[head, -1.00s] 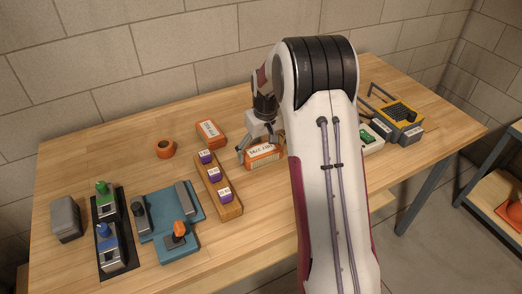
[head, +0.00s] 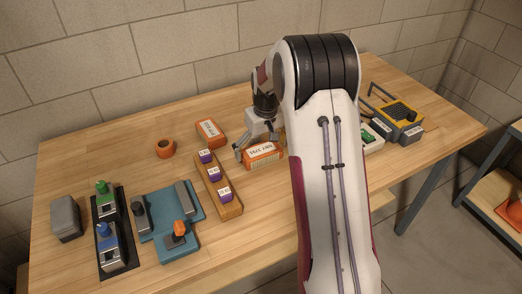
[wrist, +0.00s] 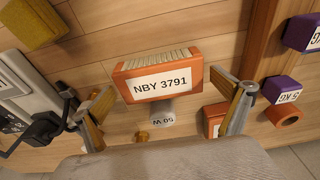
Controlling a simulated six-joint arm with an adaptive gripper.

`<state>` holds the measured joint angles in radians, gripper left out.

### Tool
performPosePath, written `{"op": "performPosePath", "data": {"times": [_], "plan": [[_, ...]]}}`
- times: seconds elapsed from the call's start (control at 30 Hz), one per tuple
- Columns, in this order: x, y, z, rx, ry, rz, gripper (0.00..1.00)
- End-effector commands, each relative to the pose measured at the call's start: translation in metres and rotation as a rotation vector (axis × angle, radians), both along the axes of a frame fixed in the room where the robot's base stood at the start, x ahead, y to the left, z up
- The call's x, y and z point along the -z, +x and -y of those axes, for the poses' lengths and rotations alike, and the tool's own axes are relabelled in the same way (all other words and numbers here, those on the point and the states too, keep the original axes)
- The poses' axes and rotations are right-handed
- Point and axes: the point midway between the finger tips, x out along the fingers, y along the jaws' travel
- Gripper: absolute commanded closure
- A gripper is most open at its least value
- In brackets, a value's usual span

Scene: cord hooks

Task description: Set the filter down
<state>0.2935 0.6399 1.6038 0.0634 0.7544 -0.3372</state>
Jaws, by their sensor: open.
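The filter is an orange box (head: 263,156) with a white label and a pleated top. It appears to rest on the wooden table, just under my gripper (head: 262,146). In the wrist view the filter (wrist: 160,84) shows its label "NBY 3791" upright and readable. My gripper (wrist: 165,88) is open, one finger to each side of the filter. Gaps show between both fingers and the box. My arm hides the table to the right of the filter in the head view.
A wooden rack (head: 231,211) with purple-labelled blocks stands just left of the filter. Another orange box (head: 210,133) lies behind it, and an orange ring (head: 165,148) farther left. A grey "50 W" cylinder (wrist: 160,112) is close to the filter. A yellow-grey device (head: 398,116) stands right.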

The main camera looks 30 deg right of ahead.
Motion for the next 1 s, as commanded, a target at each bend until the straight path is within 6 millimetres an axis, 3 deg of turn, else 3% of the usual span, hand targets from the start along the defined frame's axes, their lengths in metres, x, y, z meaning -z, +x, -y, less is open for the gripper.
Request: {"op": "performPosePath", "data": {"times": [0.53,1.0], "plan": [[-0.061,-0.009,0.0,0.0,-0.001,0.002,0.0],[-0.068,-0.01,0.0,0.0,0.0,-0.001,0.0]]}}
